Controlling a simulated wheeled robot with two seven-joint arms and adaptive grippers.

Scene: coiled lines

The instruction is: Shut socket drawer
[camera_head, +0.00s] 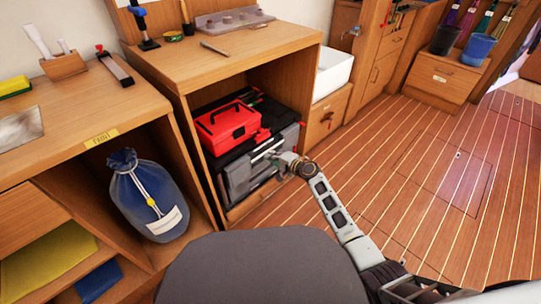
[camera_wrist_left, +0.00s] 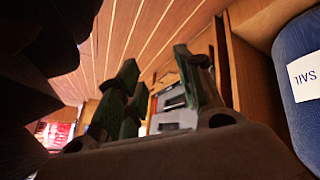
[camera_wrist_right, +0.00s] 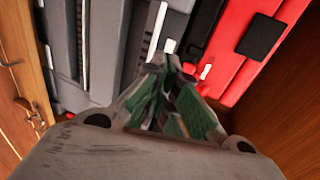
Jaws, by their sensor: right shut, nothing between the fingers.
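A grey tool chest (camera_head: 240,178) with drawer fronts sits low in the open cabinet compartment, and a red toolbox (camera_head: 226,127) stands on its dark top. The chest's grey front (camera_wrist_right: 112,45) also fills the upper left of the right wrist view. I cannot tell which front is the socket drawer, or how far it stands out. My right gripper (camera_wrist_right: 172,66) is shut and empty, its tips close at the grey front; contact is unclear. In the head view my right gripper (camera_head: 276,158) partly covers that front. My left gripper (camera_wrist_left: 158,82) is open and empty, apart from the chest.
A blue sail bag (camera_head: 150,197) stands in the left compartment. The cabinet's wooden side wall (camera_wrist_right: 285,115) is close on the right of the right wrist view. A drawer unit with a white bin (camera_head: 333,72) stands right of the cabinet. The plank floor (camera_head: 420,170) is clear.

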